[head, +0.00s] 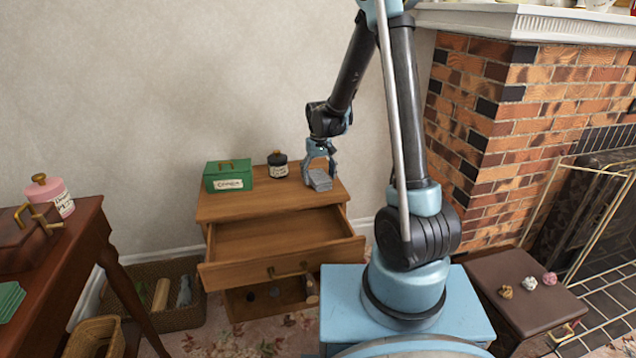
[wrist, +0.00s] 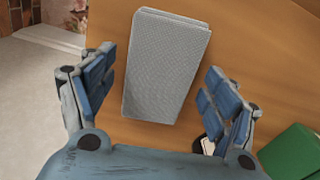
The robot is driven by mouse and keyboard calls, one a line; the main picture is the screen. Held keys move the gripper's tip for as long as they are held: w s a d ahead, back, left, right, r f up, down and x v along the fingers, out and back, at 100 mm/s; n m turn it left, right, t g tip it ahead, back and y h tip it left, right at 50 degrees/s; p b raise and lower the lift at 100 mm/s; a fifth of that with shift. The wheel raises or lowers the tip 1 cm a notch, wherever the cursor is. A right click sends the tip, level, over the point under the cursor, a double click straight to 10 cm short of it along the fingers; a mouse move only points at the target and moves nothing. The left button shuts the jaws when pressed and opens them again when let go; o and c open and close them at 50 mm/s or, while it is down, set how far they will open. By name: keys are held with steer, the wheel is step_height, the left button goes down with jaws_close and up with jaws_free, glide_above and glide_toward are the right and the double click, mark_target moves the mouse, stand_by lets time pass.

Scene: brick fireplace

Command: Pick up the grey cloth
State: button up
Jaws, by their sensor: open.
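The grey cloth (head: 320,181) lies folded on top of the wooden drawer cabinet (head: 226,207), near its right end. In the wrist view the grey cloth (wrist: 166,66) is a flat folded rectangle with a woven texture. My gripper (head: 319,165) is open above the cloth. In the wrist view my gripper (wrist: 155,85) has its two blue-padded fingers apart, one to the left and one to the right of the cloth. The fingers do not visibly touch the cloth.
A green box (head: 228,176) and a dark jar (head: 277,164) stand on the cabinet left of the cloth. The cabinet's upper drawer (head: 290,249) is pulled open. A brick fireplace (head: 500,120) is at the right, a wooden table (head: 60,260) at the left.

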steer(key=shift+f, duration=0.45)
steer(key=c, duration=1.1)
